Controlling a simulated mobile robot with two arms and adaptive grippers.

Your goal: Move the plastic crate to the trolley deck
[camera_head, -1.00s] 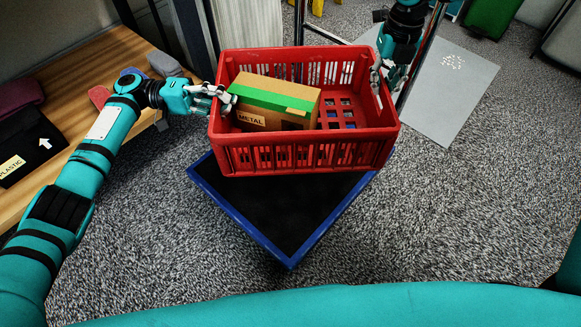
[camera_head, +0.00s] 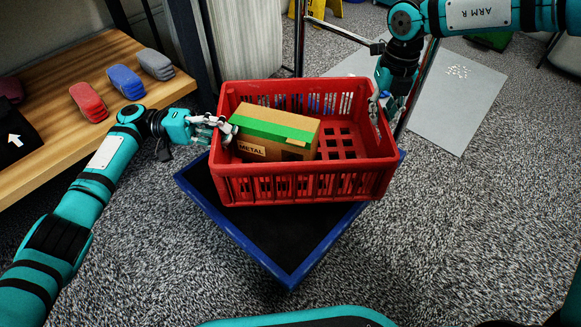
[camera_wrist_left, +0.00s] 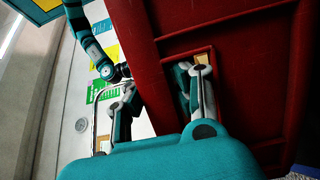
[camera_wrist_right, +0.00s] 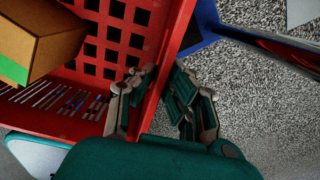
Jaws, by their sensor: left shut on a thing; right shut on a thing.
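The red plastic crate (camera_head: 300,188) is in the middle of the head view, above or on a black trolley deck (camera_head: 275,235) with a blue rim; I cannot tell whether they touch. A cardboard box (camera_head: 272,130) with green tape and a METAL label lies in the crate's left part. My left gripper (camera_head: 222,130) is shut on the crate's left wall; the left wrist view shows a finger through the handle slot (camera_wrist_left: 190,80). My right gripper (camera_head: 380,103) is shut on the crate's right wall, with fingers on both sides of it in the right wrist view (camera_wrist_right: 155,95).
A wooden shelf (camera_head: 60,145) at the left holds red (camera_head: 88,102), blue (camera_head: 126,82) and grey (camera_head: 156,64) bundles. A chrome post frame (camera_head: 300,40) stands behind the crate. A grey plate (camera_head: 455,105) lies at the right. The carpet (camera_head: 470,230) at the front right is clear.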

